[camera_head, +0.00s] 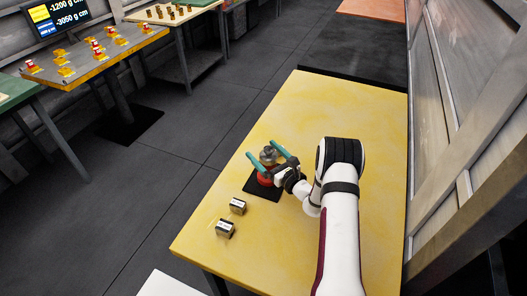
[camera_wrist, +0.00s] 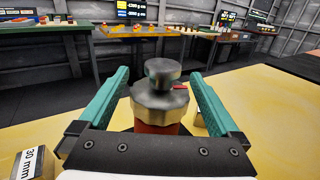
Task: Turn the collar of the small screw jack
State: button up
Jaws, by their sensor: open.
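The small screw jack has a red body (camera_wrist: 157,128), a wide grey metal collar (camera_wrist: 158,102) with a scalloped edge, and a round grey cap (camera_wrist: 163,68) on top. It stands upright on a black mat (camera_head: 262,193) on the yellow table. My gripper (camera_wrist: 160,74) is open, with one teal finger on each side of the jack's upper part. In the wrist view gaps show between both fingers and the collar. In the head view the jack's top (camera_head: 269,155) lies between the fingers, and my gripper partly hides the body.
Two small metal blocks (camera_head: 237,206) (camera_head: 225,228) stand on the yellow table (camera_head: 330,105) in front of the mat. One labelled 30 mm (camera_wrist: 35,163) shows in the wrist view. The far table area is clear. A wall (camera_head: 455,95) runs along the right.

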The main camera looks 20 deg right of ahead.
jog(key=shift+w+a, duration=0.1)
jog(key=shift+w, duration=0.2)
jog(key=c, duration=1.4)
jog(key=shift+o, duration=0.2)
jog(key=shift+m+h, duration=0.3)
jog(key=shift+h, duration=0.1)
jog(key=m+h, duration=0.2)
jog(key=h, duration=0.1)
jog(key=m+h, duration=0.1)
jog(key=h, duration=0.1)
jog(key=shift+d, duration=0.35)
jog(key=shift+s+d+m+g+h, duration=0.1)
jog(key=shift+d+m+g+h, duration=0.15)
jog(key=shift+m+h, duration=0.9)
jog(key=shift+d+m+g+h, duration=0.25)
jog(key=shift+m+h, duration=0.5)
jog(key=shift+h, duration=1)
